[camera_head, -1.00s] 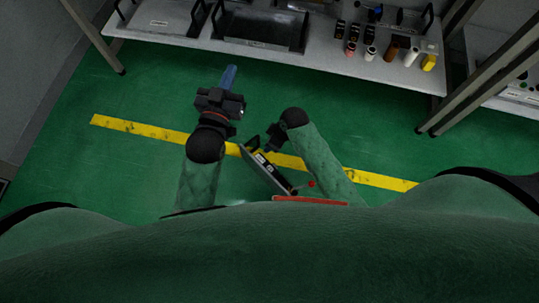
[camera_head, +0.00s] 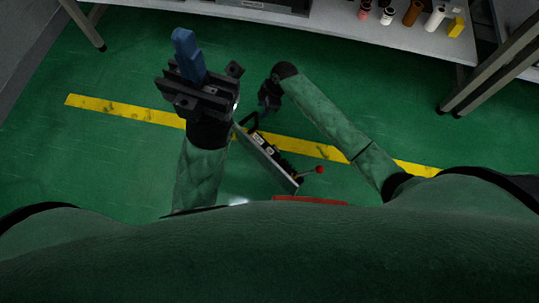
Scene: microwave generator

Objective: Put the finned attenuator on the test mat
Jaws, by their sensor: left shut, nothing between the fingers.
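My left gripper (camera_head: 187,52) is shut, with its blue fingers together and empty. It is raised over the floor in front of the table, apart from everything on it. My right gripper (camera_head: 268,99) is a small dark shape at the end of the bent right arm. Its fingers are too unclear to show their state. I cannot make out the finned attenuator among the parts at the table's front edge. I cannot identify the test mat, as most of the tabletop is above the view.
The table's pale front edge (camera_head: 400,45) crosses the top. A table leg (camera_head: 495,70) stands at right. The green floor (camera_head: 110,150) is clear at left.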

